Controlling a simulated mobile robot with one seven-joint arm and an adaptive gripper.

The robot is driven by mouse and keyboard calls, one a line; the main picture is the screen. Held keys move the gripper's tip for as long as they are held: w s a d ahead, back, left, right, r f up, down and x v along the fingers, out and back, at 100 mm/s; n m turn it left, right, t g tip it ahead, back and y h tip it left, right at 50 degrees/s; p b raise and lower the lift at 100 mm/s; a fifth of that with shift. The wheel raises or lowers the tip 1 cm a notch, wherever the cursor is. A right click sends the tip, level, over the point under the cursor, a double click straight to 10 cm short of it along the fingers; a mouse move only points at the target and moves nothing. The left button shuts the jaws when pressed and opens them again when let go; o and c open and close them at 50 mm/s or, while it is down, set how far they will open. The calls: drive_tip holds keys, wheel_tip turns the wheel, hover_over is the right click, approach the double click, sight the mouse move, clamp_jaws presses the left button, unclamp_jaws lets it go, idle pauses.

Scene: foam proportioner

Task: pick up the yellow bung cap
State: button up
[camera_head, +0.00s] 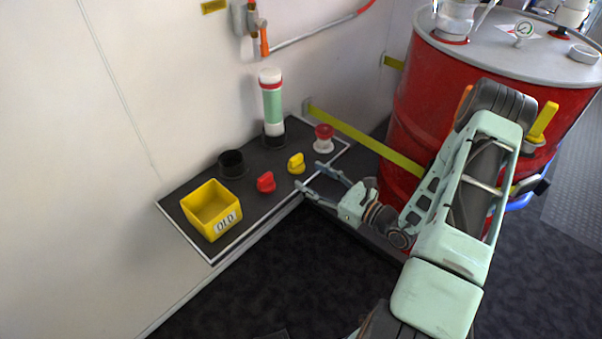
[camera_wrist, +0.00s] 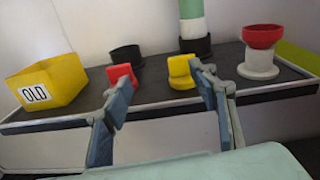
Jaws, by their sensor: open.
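The yellow bung cap (camera_head: 296,163) stands on the dark shelf (camera_head: 240,222), between a red cap and a red-and-white piece. In the wrist view the yellow cap (camera_wrist: 181,72) is just left of my right-hand finger, which partly overlaps its edge. My gripper (camera_head: 309,176) is open and empty at the shelf's front edge, apart from the cap. In the wrist view my gripper (camera_wrist: 161,80) has its fingers spread, with the red cap (camera_wrist: 122,78) behind the left finger and the yellow cap towards the right finger.
A yellow bin (camera_head: 211,210) marked OLD stands at the shelf's left. A black cup (camera_head: 232,164), a green-and-white cylinder (camera_head: 272,103) and a red-topped white piece (camera_head: 323,139) stand along the shelf. A red drum (camera_head: 425,100) is at the right; a white wall is behind.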

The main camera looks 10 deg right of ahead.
sight(298, 160)
drive_tip(key=w, duration=0.1)
drive_tip(key=w+m+t+h, duration=0.1)
drive_tip(key=w, duration=0.1)
drive_tip(key=w+f+m+b, duration=0.1)
drive_tip(key=w, duration=0.1)
drive_tip(key=shift+a+f, duration=0.1)
drive_tip(key=shift+a, duration=0.25)
drive_tip(key=shift+d+b+x, duration=0.1)
drive_tip(key=shift+b+x, duration=0.3)
drive_tip(key=shift+x, duration=0.95)
drive_tip(key=shift+d+b+x, duration=0.15)
drive_tip(key=shift+b+x, duration=0.25)
drive_tip(key=shift+x, duration=0.9)
drive_tip(key=shift+w, duration=0.1)
drive_tip(key=c, duration=1.3)
